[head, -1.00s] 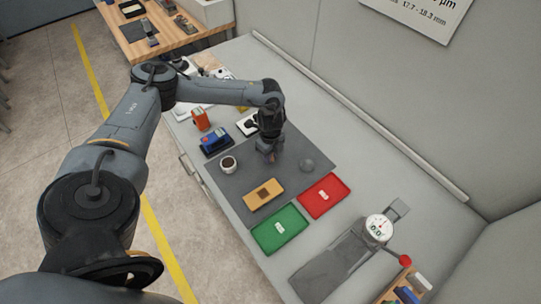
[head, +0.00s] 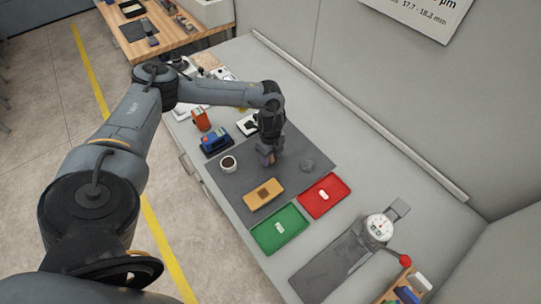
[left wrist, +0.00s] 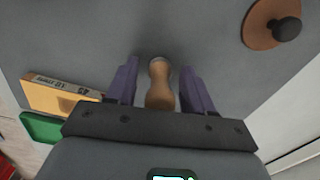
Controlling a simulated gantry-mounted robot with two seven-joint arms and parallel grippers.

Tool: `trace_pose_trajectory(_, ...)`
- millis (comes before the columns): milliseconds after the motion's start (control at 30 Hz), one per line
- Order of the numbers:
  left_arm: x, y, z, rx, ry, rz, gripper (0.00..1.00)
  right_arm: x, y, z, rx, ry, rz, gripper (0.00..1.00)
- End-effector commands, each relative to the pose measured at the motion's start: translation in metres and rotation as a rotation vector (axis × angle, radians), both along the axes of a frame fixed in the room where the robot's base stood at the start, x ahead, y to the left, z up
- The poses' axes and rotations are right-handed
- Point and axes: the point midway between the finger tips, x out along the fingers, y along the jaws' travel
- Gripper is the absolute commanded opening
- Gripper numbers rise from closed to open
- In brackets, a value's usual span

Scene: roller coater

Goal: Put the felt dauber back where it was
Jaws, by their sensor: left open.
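The felt dauber shows in the left wrist view as a turned wooden handle (left wrist: 160,84), standing between the two fingers with gaps on both sides. Its lower end is hidden. My left gripper (head: 267,157) is over the grey mat, pointing down, with its purple fingers apart. In the left wrist view the open fingers (left wrist: 160,80) straddle the handle without visible contact. In the head view the gripper hides most of the dauber. My right gripper is not in view.
A small pot with dark contents (head: 228,164), a yellow block (head: 263,193) and a grey lump (head: 307,165) are on the mat. Red (head: 341,191) and green (head: 265,239) trays lie nearby. A brown disc with a black knob (left wrist: 272,24) is near the gripper.

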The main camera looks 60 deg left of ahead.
Motion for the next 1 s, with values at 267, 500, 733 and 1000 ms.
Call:
trace_pose_trajectory(267, 0.001, 0.000, 0.032, -0.001, -0.003, -0.001, 0.52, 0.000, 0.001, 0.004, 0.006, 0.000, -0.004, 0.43)
trace_pose_trajectory(500, 0.001, 0.000, 0.077, 0.000, -0.003, -0.001, 0.52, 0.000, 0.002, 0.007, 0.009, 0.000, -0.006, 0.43)
trace_pose_trajectory(733, 0.000, 0.000, 0.113, 0.001, -0.002, -0.001, 0.52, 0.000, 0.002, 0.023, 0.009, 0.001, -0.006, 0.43)
trace_pose_trajectory(1000, 0.000, 0.000, 0.122, 0.000, 0.000, 0.000, 0.52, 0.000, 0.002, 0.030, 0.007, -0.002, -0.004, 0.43)
